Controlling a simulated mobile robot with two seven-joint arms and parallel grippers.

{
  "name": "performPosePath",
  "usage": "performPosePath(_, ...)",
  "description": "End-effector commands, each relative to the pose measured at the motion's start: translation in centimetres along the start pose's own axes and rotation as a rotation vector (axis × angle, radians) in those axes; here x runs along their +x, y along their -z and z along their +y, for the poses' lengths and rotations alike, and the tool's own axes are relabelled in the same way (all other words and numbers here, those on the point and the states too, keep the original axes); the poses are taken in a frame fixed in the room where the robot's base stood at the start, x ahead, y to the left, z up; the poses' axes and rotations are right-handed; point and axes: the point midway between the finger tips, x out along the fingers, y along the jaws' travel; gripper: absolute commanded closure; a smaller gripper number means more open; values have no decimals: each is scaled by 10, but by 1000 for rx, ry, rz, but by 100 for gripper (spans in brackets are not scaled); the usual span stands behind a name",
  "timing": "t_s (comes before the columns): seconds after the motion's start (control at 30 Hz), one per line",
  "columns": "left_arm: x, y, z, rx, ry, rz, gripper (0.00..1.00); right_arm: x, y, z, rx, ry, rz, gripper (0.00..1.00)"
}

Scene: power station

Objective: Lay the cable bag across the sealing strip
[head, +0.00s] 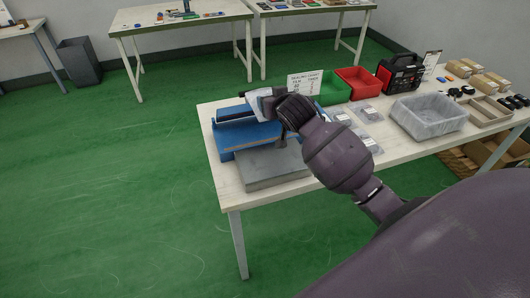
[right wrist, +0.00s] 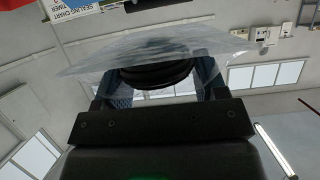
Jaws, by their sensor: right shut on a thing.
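The blue heat sealer (head: 238,139) stands at the near left end of the white table, with a dark bar along its top. The sealing strip itself is hard to make out at this size. My right gripper (head: 272,103) is above the sealer's right part, shut on a clear cable bag (head: 257,95). In the right wrist view the bag (right wrist: 150,50) spreads flat past both fingers, with a dark coiled cable (right wrist: 157,75) between them. Whether the bag touches the sealer is unclear. My left gripper is in neither view.
A grey plate (head: 262,168) lies in front of the sealer. Behind are a sign (head: 305,83), a green bin (head: 335,91) and a red bin (head: 358,83). Other bags (head: 366,112) and a clear tub (head: 428,116) lie to the right. Green floor is free on the left.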

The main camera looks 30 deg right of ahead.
Motion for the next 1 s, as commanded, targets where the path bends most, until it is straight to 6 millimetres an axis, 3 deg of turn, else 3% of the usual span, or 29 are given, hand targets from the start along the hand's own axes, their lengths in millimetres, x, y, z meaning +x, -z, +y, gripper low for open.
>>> performPosePath(0.63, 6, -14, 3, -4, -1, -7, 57, 50, -122, 0, 3, -5, -5, 58)
performPosePath(0.8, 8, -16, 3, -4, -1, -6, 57, 58, -141, 0, 3, -5, -3, 58)
performPosePath(1.0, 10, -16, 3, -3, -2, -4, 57, 61, -149, 0, 2, -5, -2, 58)
